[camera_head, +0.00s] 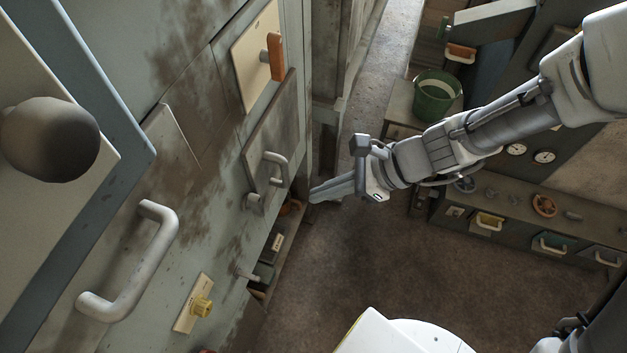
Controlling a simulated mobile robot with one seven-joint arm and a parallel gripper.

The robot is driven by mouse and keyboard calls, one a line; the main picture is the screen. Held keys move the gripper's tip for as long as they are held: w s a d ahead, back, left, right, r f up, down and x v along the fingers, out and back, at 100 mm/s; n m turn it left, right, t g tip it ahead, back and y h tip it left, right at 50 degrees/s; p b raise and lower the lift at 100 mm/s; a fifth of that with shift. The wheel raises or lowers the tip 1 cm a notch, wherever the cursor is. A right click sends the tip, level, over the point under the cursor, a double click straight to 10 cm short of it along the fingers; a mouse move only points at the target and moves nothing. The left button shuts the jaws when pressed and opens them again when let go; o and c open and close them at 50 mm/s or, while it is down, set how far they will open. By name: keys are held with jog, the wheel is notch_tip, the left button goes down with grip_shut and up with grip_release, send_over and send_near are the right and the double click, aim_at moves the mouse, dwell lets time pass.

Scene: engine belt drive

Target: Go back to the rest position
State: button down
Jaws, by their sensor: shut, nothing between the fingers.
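My gripper (332,190) is in the middle of the head view, at the end of my arm, which reaches in from the upper right. Its fingers point left and are shut with nothing between them. The fingertips show just right of the cabinet's edge; whether they touch it I cannot tell.
A green bucket (437,96) stands behind my arm. A drawer bench (510,225) stands at right. Brown floor (350,265) is open between.

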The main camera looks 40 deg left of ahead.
jog(key=shift+d+r, duration=0.1)
jog(key=w+d+r+n+t+h+p, duration=0.2)
jog(key=d+r+n+t+p, duration=0.1)
jog(key=d+r, duration=0.6)
jog(key=w+d+r+n+t+h+p, duration=0.2)
jog(key=d+r+n+t+h+p, duration=0.1)
jog(key=d+r, duration=0.7)
jog(key=w+d+r+n+t+h+p, duration=0.2)
jog(key=d+r+n+t+p, duration=0.2)
jog(key=d+r, duration=0.6)
jog(key=d+n+t, duration=0.1)
jog(key=d, duration=0.4)
jog(key=shift+r+h+p, duration=0.15)
jog(key=shift+h+p, duration=0.15)
jog(key=shift+h, duration=0.1)
jog(key=shift+a, duration=0.1)
